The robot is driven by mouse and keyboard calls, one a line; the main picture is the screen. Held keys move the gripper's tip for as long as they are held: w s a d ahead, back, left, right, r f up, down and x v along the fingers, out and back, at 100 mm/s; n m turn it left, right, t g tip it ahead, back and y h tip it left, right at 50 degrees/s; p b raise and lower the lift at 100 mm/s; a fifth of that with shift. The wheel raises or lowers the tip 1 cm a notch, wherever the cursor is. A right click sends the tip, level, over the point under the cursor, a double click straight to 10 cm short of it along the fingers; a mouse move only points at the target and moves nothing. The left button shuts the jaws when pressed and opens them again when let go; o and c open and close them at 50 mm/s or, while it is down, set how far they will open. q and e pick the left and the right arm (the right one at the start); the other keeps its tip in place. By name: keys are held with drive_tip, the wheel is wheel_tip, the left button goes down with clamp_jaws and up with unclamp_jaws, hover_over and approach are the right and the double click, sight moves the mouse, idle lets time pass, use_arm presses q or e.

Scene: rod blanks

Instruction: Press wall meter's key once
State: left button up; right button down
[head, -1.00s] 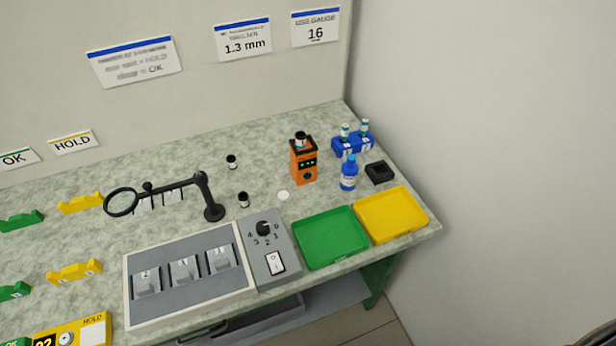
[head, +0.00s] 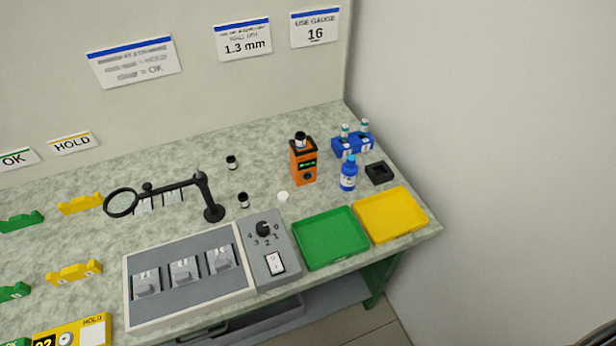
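The orange meter (head: 303,163), which I take to be the wall meter, stands upright on the bench, right of centre in the head view. Its front has a dark display (head: 308,165) with small green marks, too small to read. A dark round key (head: 307,176) sits below the display. A small black-and-white piece (head: 300,141) sits on top of the meter. Nothing touches the key. Neither of my grippers is in view.
A blue bottle (head: 348,174), a blue rack (head: 353,145) and a black block (head: 379,172) stand right of the meter. Green (head: 331,262) and yellow (head: 416,232) trays lie in front. A magnifier (head: 122,203) stands left. Bench (head: 262,170) just left of the meter is clear.

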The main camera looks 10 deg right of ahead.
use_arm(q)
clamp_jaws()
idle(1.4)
